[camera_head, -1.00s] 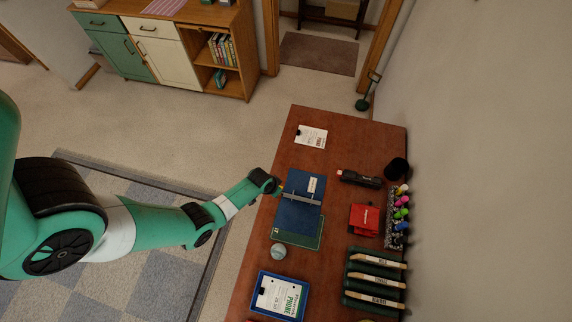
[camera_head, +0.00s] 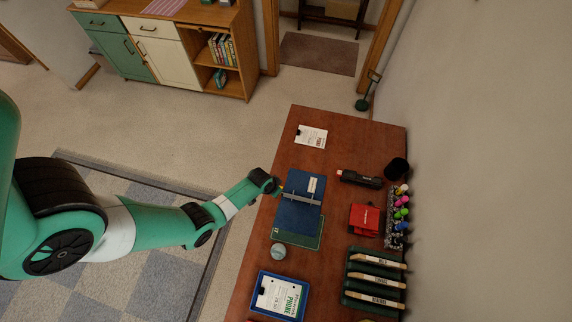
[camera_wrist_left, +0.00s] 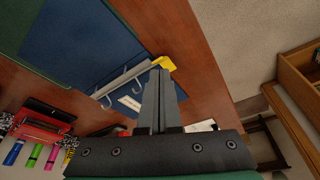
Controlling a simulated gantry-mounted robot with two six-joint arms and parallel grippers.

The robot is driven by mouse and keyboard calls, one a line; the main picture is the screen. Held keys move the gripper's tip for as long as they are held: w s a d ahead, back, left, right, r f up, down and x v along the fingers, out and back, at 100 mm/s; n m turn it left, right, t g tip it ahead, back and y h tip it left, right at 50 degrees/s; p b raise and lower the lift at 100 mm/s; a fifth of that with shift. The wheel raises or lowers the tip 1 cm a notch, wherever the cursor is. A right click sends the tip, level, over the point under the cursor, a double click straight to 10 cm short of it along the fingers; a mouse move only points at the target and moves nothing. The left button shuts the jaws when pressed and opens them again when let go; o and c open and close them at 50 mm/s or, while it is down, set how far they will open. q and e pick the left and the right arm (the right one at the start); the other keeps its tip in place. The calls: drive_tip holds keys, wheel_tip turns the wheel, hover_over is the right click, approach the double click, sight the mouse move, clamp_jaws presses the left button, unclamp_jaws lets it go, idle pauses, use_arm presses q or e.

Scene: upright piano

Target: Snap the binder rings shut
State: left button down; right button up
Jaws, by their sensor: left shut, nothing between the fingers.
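The blue binder (camera_head: 298,215) lies open on the brown desk, partly over a green mat (camera_head: 300,243). Its metal ring bar (camera_head: 301,198) crosses the middle. In the left wrist view the ring bar (camera_wrist_left: 122,77) carries thin hooked rings (camera_wrist_left: 106,102) that look open, and a yellow tab (camera_wrist_left: 166,63) sits at its end. My left gripper (camera_head: 281,188) is at the binder's left edge, beside that end of the bar. In the wrist view its shut, empty fingers (camera_wrist_left: 160,73) have their tips close to the yellow tab; I cannot tell if they touch. My right gripper is not in view.
A clipboard (camera_head: 312,135) lies beyond the binder; a black stapler-like object (camera_head: 360,179), red item (camera_head: 364,219) and markers (camera_head: 401,213) are to its right. A round object (camera_head: 278,252), blue tray (camera_head: 261,305) and file rack (camera_head: 348,299) are nearer.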

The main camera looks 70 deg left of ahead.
use_arm(q)
drive_tip(key=shift+f+b, duration=0.65)
idle(0.4)
wheel_tip(320, 180, up, 8)
drive_tip(key=p, duration=0.8)
idle(0.4)
